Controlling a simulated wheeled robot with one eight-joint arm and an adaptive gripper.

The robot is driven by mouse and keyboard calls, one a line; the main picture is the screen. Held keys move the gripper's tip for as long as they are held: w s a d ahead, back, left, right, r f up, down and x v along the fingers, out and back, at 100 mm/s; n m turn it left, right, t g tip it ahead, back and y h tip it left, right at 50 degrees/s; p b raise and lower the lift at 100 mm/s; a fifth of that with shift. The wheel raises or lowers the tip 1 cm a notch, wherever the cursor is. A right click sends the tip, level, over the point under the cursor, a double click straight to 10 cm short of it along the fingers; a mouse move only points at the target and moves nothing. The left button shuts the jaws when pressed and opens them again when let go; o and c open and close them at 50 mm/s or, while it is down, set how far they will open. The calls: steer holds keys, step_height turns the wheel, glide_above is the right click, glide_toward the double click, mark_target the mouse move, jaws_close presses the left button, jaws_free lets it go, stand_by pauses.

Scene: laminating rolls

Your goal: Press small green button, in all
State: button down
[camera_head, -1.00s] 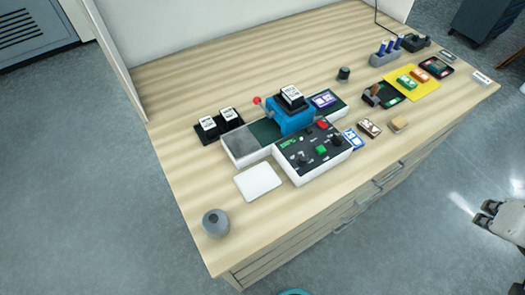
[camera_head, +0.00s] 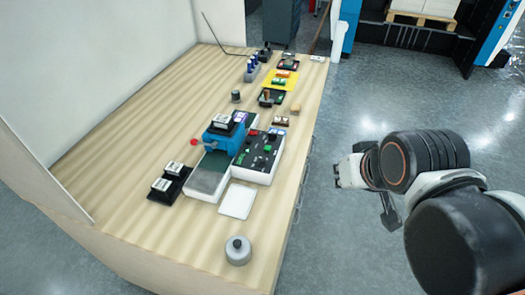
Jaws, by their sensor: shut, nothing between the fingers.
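A small green button (camera_head: 267,148) sits on the black top of the white control panel (camera_head: 262,174) of the machine on the wooden desk. My gripper (camera_head: 339,174) is shut and empty, off the right side of the desk and apart from the panel. My arm reaches in from the right edge.
The blue press (camera_head: 220,137) stands left of the panel. A black tray with white-topped blocks (camera_head: 168,184), a white pad (camera_head: 237,201) and a grey round weight (camera_head: 238,250) are nearer. Several small items lie farther back by a yellow mat (camera_head: 272,79). A white wall (camera_head: 110,60) bounds the left.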

steer(key=y+p, duration=0.6)
steer(key=p, duration=0.2)
glide_above(270, 146)
step_height(270, 146, down, 3)
steer(key=shift+r+g, duration=0.1)
steer(key=shift+g, duration=0.2)
steer(key=shift+b, duration=0.35)
step_height(270, 146, down, 9)
steer(key=b, duration=0.6)
steer(key=shift+r, duration=0.1)
steer(key=shift+b, duration=0.35)
steer(key=shift+f+b, duration=0.3)
steer(key=shift+f, duration=0.1)
